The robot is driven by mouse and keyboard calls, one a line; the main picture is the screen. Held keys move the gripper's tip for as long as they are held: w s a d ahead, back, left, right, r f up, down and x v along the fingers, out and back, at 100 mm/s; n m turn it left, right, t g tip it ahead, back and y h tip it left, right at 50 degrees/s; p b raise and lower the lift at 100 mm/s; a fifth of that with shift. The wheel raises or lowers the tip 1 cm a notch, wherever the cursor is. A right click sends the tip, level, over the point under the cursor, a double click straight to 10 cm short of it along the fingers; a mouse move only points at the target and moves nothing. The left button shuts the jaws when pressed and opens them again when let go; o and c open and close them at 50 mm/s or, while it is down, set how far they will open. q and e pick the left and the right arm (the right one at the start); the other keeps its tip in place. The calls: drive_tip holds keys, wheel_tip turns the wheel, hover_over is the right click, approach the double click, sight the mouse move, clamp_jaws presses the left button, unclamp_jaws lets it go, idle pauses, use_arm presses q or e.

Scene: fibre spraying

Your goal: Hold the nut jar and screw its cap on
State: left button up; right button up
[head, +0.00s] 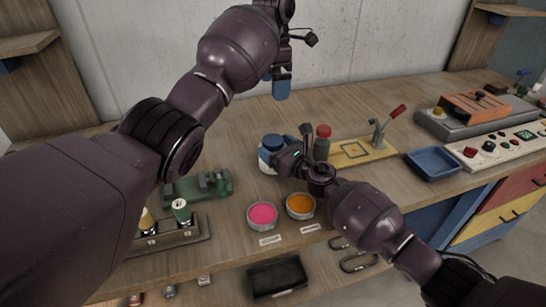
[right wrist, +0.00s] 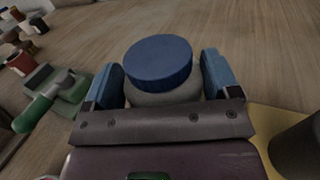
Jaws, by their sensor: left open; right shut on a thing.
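The nut jar (head: 265,160) is pale with a blue cap (head: 271,142) on top. It stands on the bench left of the red-topped bottle. In the right wrist view the blue cap (right wrist: 158,62) sits over the pale jar body (right wrist: 165,97); how tightly it is screwed cannot be told. My right gripper (right wrist: 162,85) is shut on the jar body, one blue finger on each side, below the cap. My left gripper (head: 282,86) is open and empty, held high near the wall, behind and above the jar; its far finger is partly hidden.
A red-topped bottle (head: 322,143) and a yellow plate with a red-handled lever (head: 358,152) stand right of the jar. A pink pot (head: 262,215), an orange pot (head: 300,206) and a green tool (head: 197,187) are nearer. A blue tray (head: 433,162) lies right. The back bench is clear.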

idle(0.4)
drive_tip(key=o, duration=1.6)
drive_tip(key=p+v, duration=0.1)
drive_tip(key=v, duration=0.8)
drive_tip(key=shift+s+d+p, duration=0.15)
drive_tip(key=shift+d+p, duration=0.05)
drive_tip(key=shift+p, duration=0.1)
use_arm(q)
drive_tip(key=shift+s+r, duration=0.2)
drive_tip(key=shift+r, duration=1.35)
use_arm(e)
drive_tip(key=shift+s+d, duration=0.4)
drive_tip(key=shift+s, duration=0.15)
